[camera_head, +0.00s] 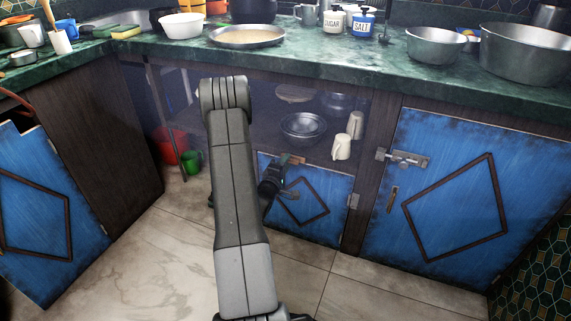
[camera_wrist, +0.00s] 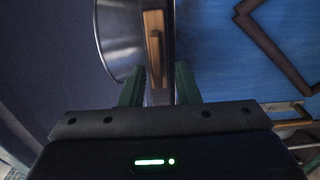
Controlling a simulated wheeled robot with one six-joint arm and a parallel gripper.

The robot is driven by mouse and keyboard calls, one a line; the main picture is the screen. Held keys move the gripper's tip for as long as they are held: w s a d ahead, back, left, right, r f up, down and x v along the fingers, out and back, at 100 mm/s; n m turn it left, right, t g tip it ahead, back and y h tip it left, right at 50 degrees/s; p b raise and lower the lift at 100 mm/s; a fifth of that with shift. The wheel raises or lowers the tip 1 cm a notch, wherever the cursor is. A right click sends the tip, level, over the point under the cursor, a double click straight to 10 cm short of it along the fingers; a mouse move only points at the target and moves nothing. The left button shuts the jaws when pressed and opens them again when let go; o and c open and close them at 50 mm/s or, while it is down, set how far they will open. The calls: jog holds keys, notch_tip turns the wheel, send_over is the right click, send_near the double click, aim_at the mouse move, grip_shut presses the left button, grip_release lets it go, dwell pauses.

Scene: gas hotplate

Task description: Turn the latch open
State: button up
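A small wooden latch (camera_head: 295,160) sits at the top edge of the low blue door (camera_head: 328,183) in the middle of the counter base. In the wrist view the wooden latch (camera_wrist: 154,38) is a narrow bar along the blue door's edge. My gripper (camera_head: 288,191) is in front of this door, partly hidden by my arm. In the wrist view my gripper (camera_wrist: 159,84) is open, its two green fingers apart. The near end of the latch lies in line with the gap between them. I cannot tell whether a finger touches it.
The right blue door (camera_head: 455,180) has a metal slide bolt (camera_head: 405,159). A metal bowl (camera_head: 303,126) and white mugs stand on the shelf above the middle door. A red bucket (camera_head: 166,146) and green mug (camera_head: 191,162) are at left. The tiled floor (camera_head: 160,250) is clear.

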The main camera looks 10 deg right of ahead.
jog(key=p+v, duration=0.3)
jog(key=v, duration=1.1)
jog(key=shift+w+d, duration=0.1)
jog(key=shift+w, duration=0.1)
jog(key=b+x, duration=0.3)
jog(key=x, duration=1)
jog(key=shift+w+d, duration=0.2)
jog(key=shift+w, duration=0.05)
jog(key=shift+r, duration=0.1)
